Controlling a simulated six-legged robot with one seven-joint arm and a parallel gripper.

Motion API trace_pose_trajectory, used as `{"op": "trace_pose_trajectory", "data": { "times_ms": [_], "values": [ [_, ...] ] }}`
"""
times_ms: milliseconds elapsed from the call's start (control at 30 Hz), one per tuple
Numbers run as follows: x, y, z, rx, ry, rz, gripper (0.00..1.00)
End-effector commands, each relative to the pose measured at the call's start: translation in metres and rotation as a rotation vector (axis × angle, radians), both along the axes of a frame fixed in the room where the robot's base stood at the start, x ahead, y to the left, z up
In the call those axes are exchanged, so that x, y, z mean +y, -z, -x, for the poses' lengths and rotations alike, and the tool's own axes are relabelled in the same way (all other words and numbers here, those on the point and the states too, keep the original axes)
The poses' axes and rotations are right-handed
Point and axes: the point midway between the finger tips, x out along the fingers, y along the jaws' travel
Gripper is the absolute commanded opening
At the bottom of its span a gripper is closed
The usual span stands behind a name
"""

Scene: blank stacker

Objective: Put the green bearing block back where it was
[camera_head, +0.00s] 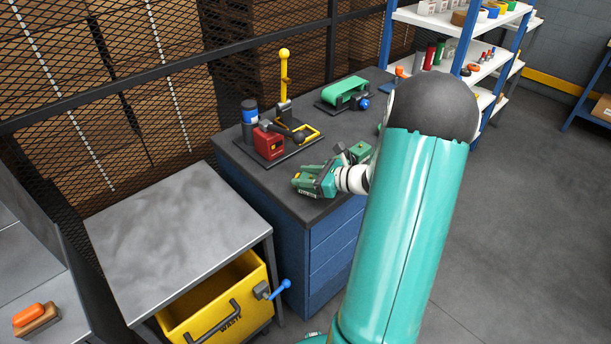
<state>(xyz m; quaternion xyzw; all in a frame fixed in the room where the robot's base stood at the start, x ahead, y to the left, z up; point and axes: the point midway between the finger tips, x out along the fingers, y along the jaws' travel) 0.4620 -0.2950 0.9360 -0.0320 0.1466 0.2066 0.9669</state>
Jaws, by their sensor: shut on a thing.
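My gripper (316,180) is low over the front part of the dark cabinet top, at the end of my white wrist. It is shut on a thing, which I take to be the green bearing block. The block's outline cannot be told apart from the teal and dark hand in this view, and the fingertips are not clear. On the cabinet top behind and left of my gripper stands the stacker (284,134). It has a red block, a blue and black cylinder, a yellow upright with a ball top and a yellow frame on a dark base.
A green belt unit (345,92) stands at the back of the cabinet top (232,150). A grey metal table (160,215) is at left, with a yellow waste bin (215,300) below it. A mesh fence (130,90) runs behind. Shelves (425,22) stand back right. Floor at right is clear.

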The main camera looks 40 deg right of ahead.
Motion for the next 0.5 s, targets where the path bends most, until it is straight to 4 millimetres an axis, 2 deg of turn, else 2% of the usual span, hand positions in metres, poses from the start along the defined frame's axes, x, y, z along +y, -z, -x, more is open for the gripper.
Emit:
{"op": "trace_pose_trajectory", "data": {
  "times_ms": [133,167,267,500],
  "values": [
    [-0.0003,0.0014,-0.0002,-0.002,0.000,0.000,0.00],
    [-0.0003,0.0025,0.0002,0.000,0.000,0.000,0.44],
    [-0.0003,0.0021,0.0002,0.000,0.000,0.000,0.63],
    [-0.0003,0.0020,0.0002,0.000,0.000,0.000,0.63]
  ]
}}
